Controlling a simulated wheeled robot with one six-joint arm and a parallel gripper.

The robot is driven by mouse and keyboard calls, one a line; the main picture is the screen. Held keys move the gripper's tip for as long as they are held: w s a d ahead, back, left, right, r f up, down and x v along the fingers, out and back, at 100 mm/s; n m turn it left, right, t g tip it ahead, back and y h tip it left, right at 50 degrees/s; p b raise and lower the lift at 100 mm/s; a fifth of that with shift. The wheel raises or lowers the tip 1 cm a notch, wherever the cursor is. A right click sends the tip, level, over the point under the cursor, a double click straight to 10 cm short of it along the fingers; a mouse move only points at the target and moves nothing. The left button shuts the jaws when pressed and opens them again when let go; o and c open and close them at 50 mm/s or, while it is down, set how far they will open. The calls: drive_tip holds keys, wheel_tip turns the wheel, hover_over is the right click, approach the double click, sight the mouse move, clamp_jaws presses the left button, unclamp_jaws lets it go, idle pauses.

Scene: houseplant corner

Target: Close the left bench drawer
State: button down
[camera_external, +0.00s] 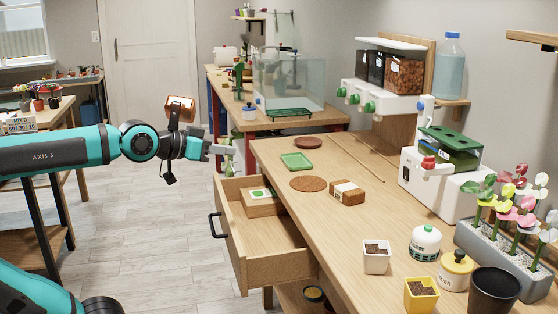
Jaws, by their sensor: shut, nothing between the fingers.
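The left bench drawer (277,262) is pulled out from the wooden bench (338,220). Its front panel, with a dark handle (216,226), faces left toward the aisle. A small wooden box with a green mark (262,200) lies inside, toward the far end. My gripper (233,148) is shut and empty. It appears above the far end of the drawer, near the bench's far corner. I cannot tell from this single view how far it is from the drawer front.
On the bench stand a green tray (297,161), a brown block (347,192), a white pot (376,257), a yellow pot (421,294) and a flower planter (508,258). A second bench with a glass tank (290,82) stands behind. The floor (150,235) left of the drawer is clear.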

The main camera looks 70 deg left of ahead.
drive_tip(key=s+a+f+n+g, duration=0.35)
drive_tip(key=a+f, duration=0.35)
drive_tip(key=a, duration=0.3)
drive_tip(key=s+a+f+n+g+y, duration=0.1)
drive_tip(key=s+a+f+n+g, duration=0.15)
drive_tip(key=a+f+n, duration=0.6)
drive_tip(key=s+a+f+g, duration=0.2)
drive_tip(key=s+a+f, duration=0.25)
drive_tip(key=a, duration=0.75)
drive_tip(key=w+r+x, duration=0.1)
drive_tip(key=w+x, duration=0.1)
drive_tip(key=x, duration=1)
drive_tip(key=shift+w+d, duration=0.2)
drive_tip(key=shift+w, duration=0.2)
